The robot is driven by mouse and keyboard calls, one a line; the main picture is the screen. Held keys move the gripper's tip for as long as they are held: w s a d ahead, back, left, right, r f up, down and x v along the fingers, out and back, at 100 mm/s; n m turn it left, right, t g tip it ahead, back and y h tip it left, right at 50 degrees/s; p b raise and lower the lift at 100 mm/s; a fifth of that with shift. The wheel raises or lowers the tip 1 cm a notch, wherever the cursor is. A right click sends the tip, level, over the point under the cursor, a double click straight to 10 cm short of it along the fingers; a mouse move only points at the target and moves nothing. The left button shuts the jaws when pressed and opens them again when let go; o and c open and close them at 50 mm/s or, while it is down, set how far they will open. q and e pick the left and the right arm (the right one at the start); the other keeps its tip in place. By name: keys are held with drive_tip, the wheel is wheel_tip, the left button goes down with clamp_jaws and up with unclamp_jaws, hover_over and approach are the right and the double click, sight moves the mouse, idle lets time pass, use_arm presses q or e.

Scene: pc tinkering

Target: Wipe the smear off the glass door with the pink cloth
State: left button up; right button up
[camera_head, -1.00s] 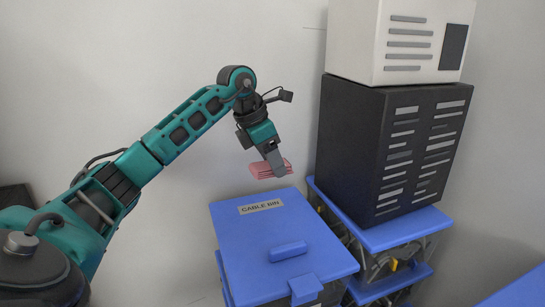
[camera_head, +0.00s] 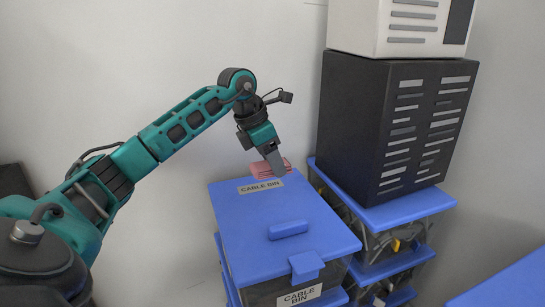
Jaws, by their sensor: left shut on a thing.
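The pink cloth (camera_head: 262,169) is a small folded pad in the head view. My left gripper (camera_head: 275,167) is shut on it and points downward. The cloth is at the back edge of the blue lid of the cable bin (camera_head: 305,215), close to the lid; I cannot tell whether it touches. My left gripper's fingers hide part of the cloth. No glass door or smear can be made out in this view. My right gripper is not in view.
A black vented case (camera_head: 355,125) stands on blue-lidded bins (camera_head: 415,210) at the right, with a white case (camera_head: 385,25) on top. A blue surface (camera_head: 510,285) is at the lower right. A plain wall is behind.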

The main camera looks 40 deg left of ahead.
sight(272, 173)
use_arm(q)
drive_tip(key=shift+f+b, duration=0.9)
drive_tip(key=shift+f, duration=0.75)
drive_tip(key=o, duration=1)
drive_tip(key=shift+f, duration=0.2)
drive_tip(key=shift+f+b, duration=1.6)
drive_tip(key=shift+f, duration=1.2)
drive_tip(key=shift+f, duration=0.15)
drive_tip(key=shift+c, duration=0.4)
drive_tip(key=c, duration=1)
